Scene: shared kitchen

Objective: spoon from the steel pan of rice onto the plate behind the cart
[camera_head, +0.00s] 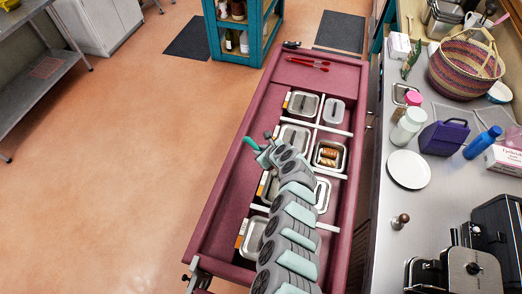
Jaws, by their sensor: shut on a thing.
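My gripper (266,153) is over the left part of the maroon cart (225,205). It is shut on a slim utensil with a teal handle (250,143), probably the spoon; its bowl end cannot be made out. Several steel pans sit in the cart's divided top, including a far left pan (303,104), a middle left pan (295,138) and a near left pan (254,238). Which one holds rice is too small to tell, and my arm covers part of the near pans. The white plate (408,169) lies flat on the steel counter right of the cart and looks empty.
One pan (329,154) holds brown rolls. Red tongs (308,63) lie at the cart's far end. Around the plate stand a purple container (444,137), a white jar with a pink lid (409,124) and a small knobbed object (400,221). Black appliances (472,270) fill the near counter.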

